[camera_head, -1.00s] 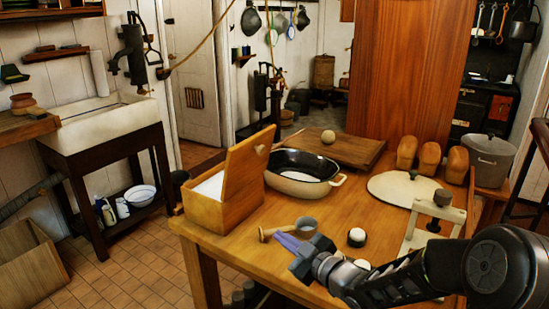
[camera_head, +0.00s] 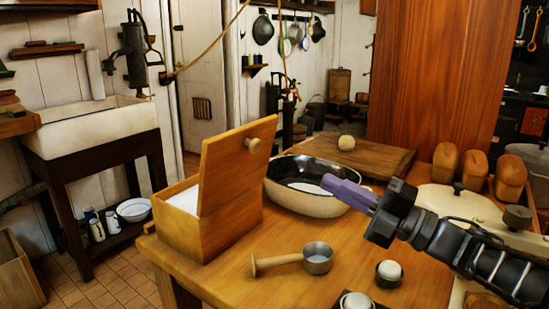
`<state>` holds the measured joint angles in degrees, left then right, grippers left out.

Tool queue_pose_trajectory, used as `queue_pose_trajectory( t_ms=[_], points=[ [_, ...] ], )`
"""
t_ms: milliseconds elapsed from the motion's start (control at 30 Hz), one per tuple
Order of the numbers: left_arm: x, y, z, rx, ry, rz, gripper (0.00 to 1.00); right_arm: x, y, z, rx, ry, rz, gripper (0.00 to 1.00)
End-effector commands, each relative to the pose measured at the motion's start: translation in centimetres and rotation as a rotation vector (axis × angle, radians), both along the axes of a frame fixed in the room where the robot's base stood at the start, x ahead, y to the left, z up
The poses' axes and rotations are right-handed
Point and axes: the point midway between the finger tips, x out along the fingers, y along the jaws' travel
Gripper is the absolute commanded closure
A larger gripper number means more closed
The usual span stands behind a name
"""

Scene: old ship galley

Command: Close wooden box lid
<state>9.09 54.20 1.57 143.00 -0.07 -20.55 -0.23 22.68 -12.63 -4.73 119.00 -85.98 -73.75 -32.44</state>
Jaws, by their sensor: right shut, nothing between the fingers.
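The wooden box (camera_head: 225,228) stands at the left end of the table. Its lid (camera_head: 233,165) is open and raised, leaning up steeply, with a round knob (camera_head: 253,145) on the face turned right. Something white shows inside the box to the left of the lid. My right gripper (camera_head: 335,190) comes in from the right with its purple fingers together, empty. It is to the right of the lid, apart from it, and in the picture overlaps the oval pan. My left gripper is not in view.
An oval pan (camera_head: 290,198) stands right beside the box. A small saucepan (camera_head: 318,258) with a wooden handle lies in front on the table (camera_head: 240,290). Two small dark cups with white balls are near the front edge. A cutting board (camera_head: 385,158) and loaves are behind.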

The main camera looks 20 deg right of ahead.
Motion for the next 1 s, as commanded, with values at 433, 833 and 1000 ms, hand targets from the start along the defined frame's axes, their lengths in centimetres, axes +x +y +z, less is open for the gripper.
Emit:
queue_pose_trajectory(
  t_ms=[433, 833, 1000],
  points=[
    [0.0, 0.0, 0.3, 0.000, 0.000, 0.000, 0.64, 1.5, 1.5, 0.5, 0.002, 0.003, 0.001, 1.00],
    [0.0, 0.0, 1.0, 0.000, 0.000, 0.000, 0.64, 6.9, 6.7, 2.5, 0.004, 0.003, 0.003, 1.00],
    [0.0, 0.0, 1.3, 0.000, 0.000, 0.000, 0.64, 8.8, 8.5, 3.1, 0.005, 0.003, 0.002, 1.00]
  ],
)
